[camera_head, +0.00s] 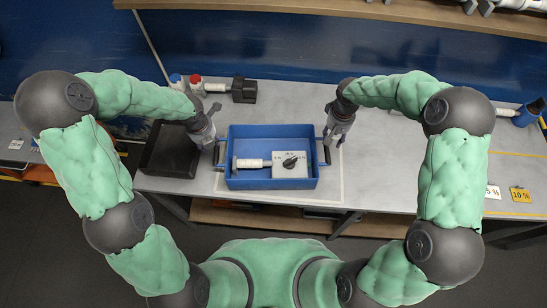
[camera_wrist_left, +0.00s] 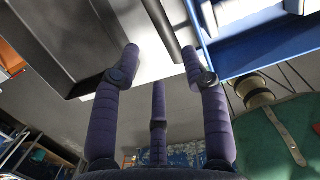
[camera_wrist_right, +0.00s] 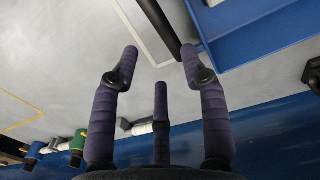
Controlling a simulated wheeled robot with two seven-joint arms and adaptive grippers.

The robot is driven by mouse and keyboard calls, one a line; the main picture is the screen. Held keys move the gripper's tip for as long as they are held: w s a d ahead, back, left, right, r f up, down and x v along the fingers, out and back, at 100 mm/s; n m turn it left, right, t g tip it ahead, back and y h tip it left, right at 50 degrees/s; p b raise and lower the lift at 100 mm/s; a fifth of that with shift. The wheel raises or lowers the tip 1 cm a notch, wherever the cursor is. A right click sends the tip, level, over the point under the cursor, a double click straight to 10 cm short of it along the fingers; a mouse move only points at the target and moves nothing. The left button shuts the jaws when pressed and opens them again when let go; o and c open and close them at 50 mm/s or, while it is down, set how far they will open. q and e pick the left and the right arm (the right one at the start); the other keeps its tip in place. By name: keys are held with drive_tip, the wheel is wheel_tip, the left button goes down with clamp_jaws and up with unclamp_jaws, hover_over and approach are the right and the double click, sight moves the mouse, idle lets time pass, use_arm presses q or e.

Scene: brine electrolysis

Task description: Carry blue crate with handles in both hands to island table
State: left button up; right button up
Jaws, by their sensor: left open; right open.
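The blue crate (camera_head: 272,183) stands upright on the grey table, with a dark handle at each side. Inside it lie a white cylindrical item (camera_head: 250,163) and a grey box with a black knob (camera_head: 291,164). My left gripper (camera_head: 213,143) is open at the crate's left side; in the left wrist view its fingers (camera_wrist_left: 160,52) stand on either side of the dark handle bar (camera_wrist_left: 165,28). My right gripper (camera_head: 330,143) is open at the right side; in the right wrist view its fingers (camera_wrist_right: 160,52) lie around the other handle (camera_wrist_right: 160,25). Neither is closed on a handle.
A black tray (camera_head: 172,170) sits close left of the crate. Behind are red- and blue-capped bottles (camera_head: 195,84) and a black block (camera_head: 244,90). The grey table (camera_head: 385,160) is largely clear to the right, with 5 % and 10 % labels (camera_head: 520,194) at its far right.

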sight(215, 151)
use_arm(q)
drive_tip(key=f, duration=0.3)
drive_tip(key=w+f, duration=0.1)
drive_tip(key=f, duration=0.6)
drive_tip(key=shift+w+f, duration=0.35)
drive_tip(key=shift+f, duration=0.05)
use_arm(e)
wheel_tip(215, 151, down, 11)
drive_tip(key=shift+w+r, duration=0.1)
use_arm(q)
clamp_jaws()
use_arm(e)
clamp_jaws()
